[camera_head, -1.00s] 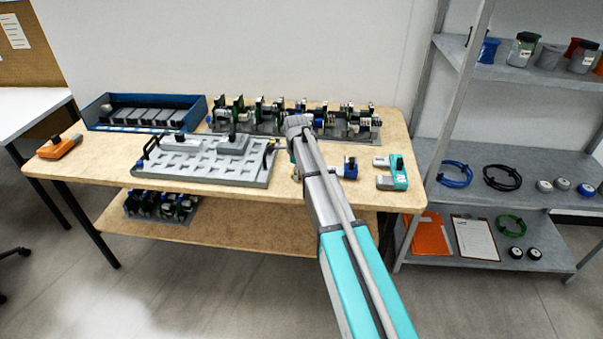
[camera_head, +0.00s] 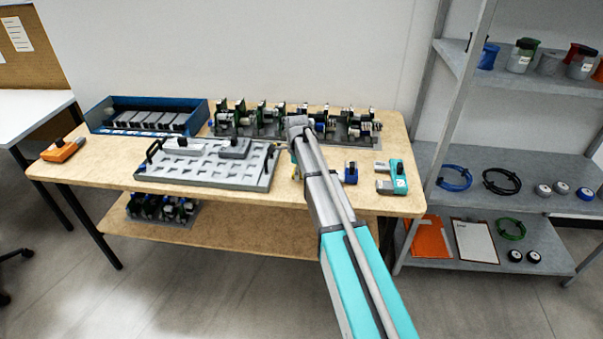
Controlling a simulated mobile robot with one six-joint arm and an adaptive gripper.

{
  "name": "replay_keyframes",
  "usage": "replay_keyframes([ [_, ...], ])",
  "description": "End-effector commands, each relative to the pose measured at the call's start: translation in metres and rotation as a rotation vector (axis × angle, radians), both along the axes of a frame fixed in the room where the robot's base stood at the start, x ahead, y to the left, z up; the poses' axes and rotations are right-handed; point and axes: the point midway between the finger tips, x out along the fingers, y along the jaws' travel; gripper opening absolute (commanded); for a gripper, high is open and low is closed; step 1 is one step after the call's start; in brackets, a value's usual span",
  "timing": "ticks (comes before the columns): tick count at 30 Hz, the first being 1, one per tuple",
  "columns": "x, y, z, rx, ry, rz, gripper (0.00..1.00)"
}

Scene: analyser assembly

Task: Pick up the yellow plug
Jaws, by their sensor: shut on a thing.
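My arm reaches over the table's front edge, and its end is near the middle of the tabletop. My gripper (camera_head: 294,154) points down there and is mostly hidden behind my own arm. A small bit of yellow, the yellow plug (camera_head: 293,158), shows at the arm's left side, right at the gripper. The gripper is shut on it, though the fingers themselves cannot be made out. Whether the plug touches the tabletop cannot be seen.
A grey slotted tray (camera_head: 205,177) with black handles lies just left of the gripper. A rack of green boards (camera_head: 240,119) stands behind. A blue block (camera_head: 351,172) and a teal device (camera_head: 398,178) are to the right. A blue bin (camera_head: 98,113) is at the back left.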

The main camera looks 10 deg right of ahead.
Motion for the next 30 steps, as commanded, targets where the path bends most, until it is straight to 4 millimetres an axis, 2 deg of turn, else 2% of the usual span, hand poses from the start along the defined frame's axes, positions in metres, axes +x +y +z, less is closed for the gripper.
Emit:
replay_keyframes([
  [3, 0.0, 0.0, 0.017, 0.0, 0.0, 0.0, 0.09],
  [19, -0.054, -0.003, 0.078, 0.0, 0.0, 0.0, 0.09],
  [24, -0.093, -0.005, 0.092, 0.0, 0.0, 0.0, 0.09],
  [30, -0.122, -0.006, 0.103, 0.0, 0.0, 0.0, 0.09],
])
